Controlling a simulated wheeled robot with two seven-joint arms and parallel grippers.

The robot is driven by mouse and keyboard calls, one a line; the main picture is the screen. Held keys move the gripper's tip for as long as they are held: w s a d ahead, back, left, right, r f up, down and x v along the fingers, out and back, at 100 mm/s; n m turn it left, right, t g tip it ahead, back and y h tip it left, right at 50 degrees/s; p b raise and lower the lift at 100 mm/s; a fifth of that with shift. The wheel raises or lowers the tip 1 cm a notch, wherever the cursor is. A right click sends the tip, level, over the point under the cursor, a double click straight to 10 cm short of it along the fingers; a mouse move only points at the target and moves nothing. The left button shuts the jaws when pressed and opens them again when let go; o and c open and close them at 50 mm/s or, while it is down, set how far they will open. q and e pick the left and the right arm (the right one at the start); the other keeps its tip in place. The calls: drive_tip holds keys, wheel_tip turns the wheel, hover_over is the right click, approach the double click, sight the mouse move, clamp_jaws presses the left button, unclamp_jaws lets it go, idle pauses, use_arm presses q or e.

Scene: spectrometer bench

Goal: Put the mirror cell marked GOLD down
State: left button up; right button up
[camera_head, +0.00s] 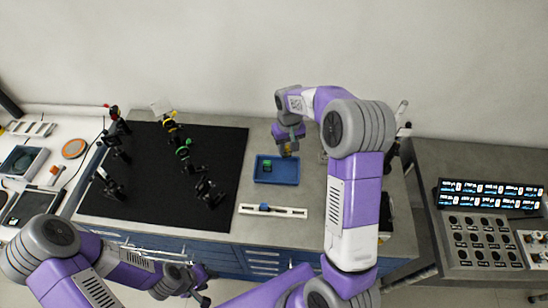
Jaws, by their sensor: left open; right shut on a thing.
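My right gripper (287,152) is above the back right edge of a small blue tray (277,180), pointing down. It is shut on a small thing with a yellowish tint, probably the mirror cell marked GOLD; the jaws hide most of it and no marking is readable. I cannot tell how high it is above the tray. A small green-topped piece (267,164) is in the left part of the tray. My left gripper (190,287) is open and low at the front of the bench, far from the tray.
A black board (150,190) with several dark optical mounts fills the bench's left. A white rail with a blue slider (264,208) lies in front of the tray. A control panel with lit displays (488,195) stands at right. Bare grey bench surrounds the tray.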

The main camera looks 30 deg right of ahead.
drive_tip(key=shift+s+f+p, duration=0.15)
drive_tip(key=shift+f, duration=2.05)
drive_tip(key=shift+s+f+p, duration=0.15)
drive_tip(key=shift+f, duration=2.05)
drive_tip(key=shift+f, duration=0.15)
drive_tip(key=o, duration=1)
wheel_tip(320, 180, up, 12)
drive_tip(key=shift+r, duration=0.25)
